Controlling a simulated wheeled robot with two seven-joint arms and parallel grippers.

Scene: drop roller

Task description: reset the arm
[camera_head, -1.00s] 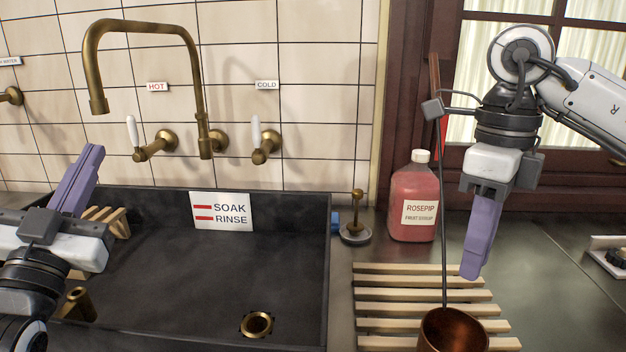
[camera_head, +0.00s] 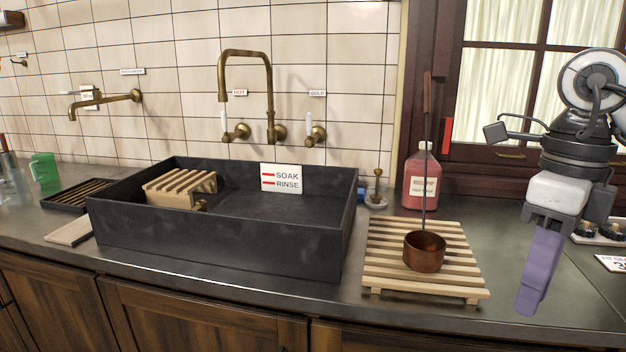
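My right gripper (camera_head: 528,305) hangs at the right with its purple fingers pointing down, to the right of the slatted wooden rack (camera_head: 475,290). Its fingers overlap in this view, so I cannot tell whether they are apart or together. Nothing shows hanging from it. A copper ladle (camera_head: 424,254) stands on the rack, its long thin handle rising upright; the gripper is apart from it. My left gripper is out of view.
A dark stone sink (camera_head: 220,249) with a soak/rinse sign (camera_head: 281,179) and a small wooden rack (camera_head: 180,186) fills the middle. A red syrup bottle (camera_head: 420,185) stands behind the ladle. A green mug (camera_head: 44,172) is far left. Counter right of the rack is partly clear.

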